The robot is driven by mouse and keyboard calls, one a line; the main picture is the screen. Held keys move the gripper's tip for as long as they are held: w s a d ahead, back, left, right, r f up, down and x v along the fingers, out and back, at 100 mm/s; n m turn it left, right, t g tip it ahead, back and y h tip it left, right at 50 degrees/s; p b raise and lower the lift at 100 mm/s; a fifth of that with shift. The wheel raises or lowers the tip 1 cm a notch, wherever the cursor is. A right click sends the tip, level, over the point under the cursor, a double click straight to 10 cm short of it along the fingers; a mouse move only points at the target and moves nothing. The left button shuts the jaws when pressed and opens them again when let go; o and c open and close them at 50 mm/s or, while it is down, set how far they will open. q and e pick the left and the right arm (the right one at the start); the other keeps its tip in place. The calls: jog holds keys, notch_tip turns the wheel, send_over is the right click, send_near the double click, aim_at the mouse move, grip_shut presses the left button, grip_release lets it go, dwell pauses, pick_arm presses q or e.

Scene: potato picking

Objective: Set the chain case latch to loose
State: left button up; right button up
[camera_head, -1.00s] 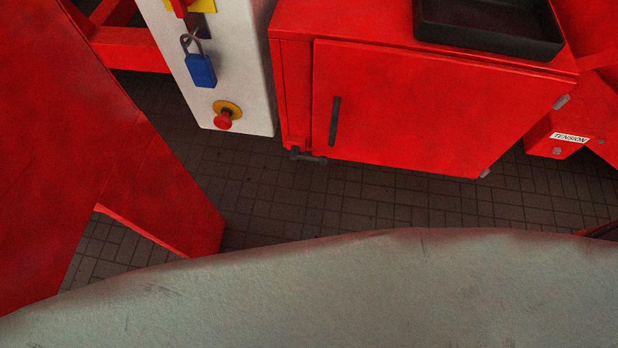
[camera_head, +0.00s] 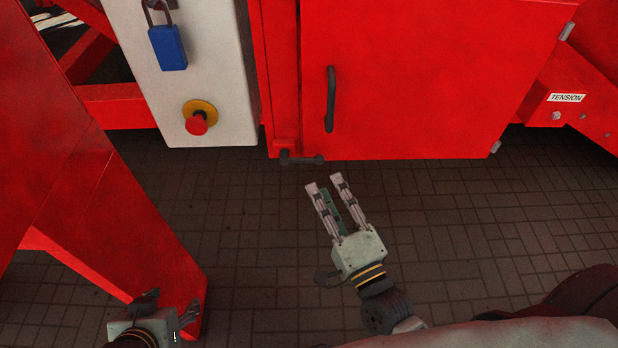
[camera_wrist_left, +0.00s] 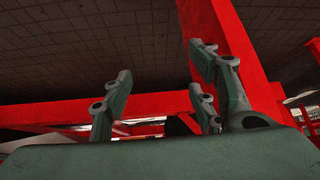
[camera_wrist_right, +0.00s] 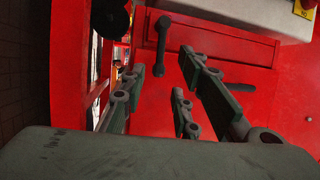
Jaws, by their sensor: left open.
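The latch (camera_head: 302,159) is a short dark bar at the lower left corner of the red chain case (camera_head: 420,80). A dark bar with rounded ends, which looks like the latch (camera_wrist_right: 162,45), also shows in the right wrist view beyond the fingers. My right gripper (camera_head: 323,182) is open and empty, just below and right of the latch, apart from it. Its spread fingers (camera_wrist_right: 165,85) show in the right wrist view. My left gripper (camera_head: 168,306) is open and empty at the lower left, far from the latch; its fingers (camera_wrist_left: 160,95) are spread in the left wrist view.
A dark vertical handle (camera_head: 331,98) is on the case door. A light grey panel (camera_head: 200,85) with a blue padlock (camera_head: 167,48) and a red stop button (camera_head: 197,122) stands left. A red leg (camera_head: 120,225) is beside my left gripper. Tiled floor is open below.

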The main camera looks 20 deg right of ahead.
pick_arm(q)
jog(key=w, duration=0.1)
jog(key=w+d+r+t, duration=0.1)
jog(key=w+r+t, duration=0.1)
jog(key=w, duration=0.1)
jog(key=shift+d+r+b, duration=0.2)
jog(key=shift+r+b, duration=0.05)
jog(key=shift+b, duration=0.1)
pick_arm(e)
jog(key=d+x, duration=0.1)
jog(key=x, duration=0.6)
jog(key=shift+w+a, duration=0.4)
jog(key=shift+a, duration=0.1)
jog(key=shift+r, duration=0.1)
jog(key=shift+c, duration=0.4)
grip_shut()
pick_arm(q)
jog(key=shift+s, duration=0.1)
